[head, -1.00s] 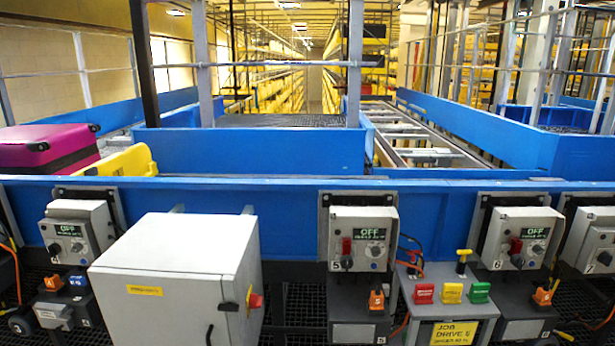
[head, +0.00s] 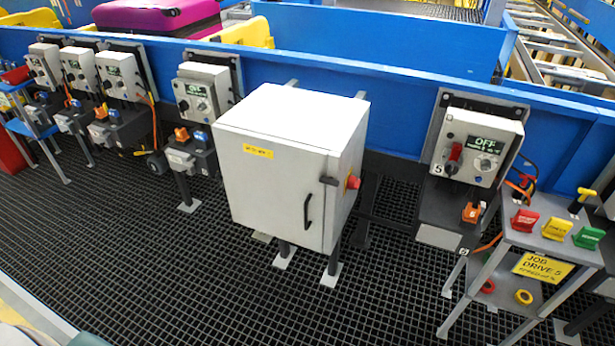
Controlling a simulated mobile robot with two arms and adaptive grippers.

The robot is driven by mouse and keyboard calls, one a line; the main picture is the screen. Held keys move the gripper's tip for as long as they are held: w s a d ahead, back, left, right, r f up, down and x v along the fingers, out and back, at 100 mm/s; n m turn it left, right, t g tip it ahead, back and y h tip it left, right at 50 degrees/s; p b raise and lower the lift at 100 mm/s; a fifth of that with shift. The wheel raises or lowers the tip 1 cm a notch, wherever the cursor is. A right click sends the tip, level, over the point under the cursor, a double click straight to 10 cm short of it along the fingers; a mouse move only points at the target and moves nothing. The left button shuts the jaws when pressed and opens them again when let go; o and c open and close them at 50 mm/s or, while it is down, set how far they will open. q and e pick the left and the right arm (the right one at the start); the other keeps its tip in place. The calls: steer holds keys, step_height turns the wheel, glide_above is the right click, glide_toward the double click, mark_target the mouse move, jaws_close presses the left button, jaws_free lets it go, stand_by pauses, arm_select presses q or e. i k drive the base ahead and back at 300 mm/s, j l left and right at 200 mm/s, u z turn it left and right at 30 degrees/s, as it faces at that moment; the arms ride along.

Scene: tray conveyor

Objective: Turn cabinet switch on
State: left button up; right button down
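The light grey cabinet (head: 275,175) stands on short legs on the floor grating in the middle of the head view. Its front door is shut and has a black handle (head: 308,210) and a yellow label (head: 259,152). Whether the switch is on or off cannot be read. Neither of my grippers shows in the view.
A control box reading OFF (head: 477,148) and a small stand with red, yellow and green tags (head: 541,229) are to the right. Several similar boxes line the blue conveyor wall (head: 395,106) to the left. The floor grating (head: 170,265) in front is clear.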

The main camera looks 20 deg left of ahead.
mark_target(352, 183)
steer(key=i+l+u, duration=0.1)
steer(key=l+u, duration=0.15)
steer(key=u, duration=0.2)
steer(key=i+l+u, duration=0.1)
steer(key=l+u, duration=0.15)
steer(key=u, duration=0.25)
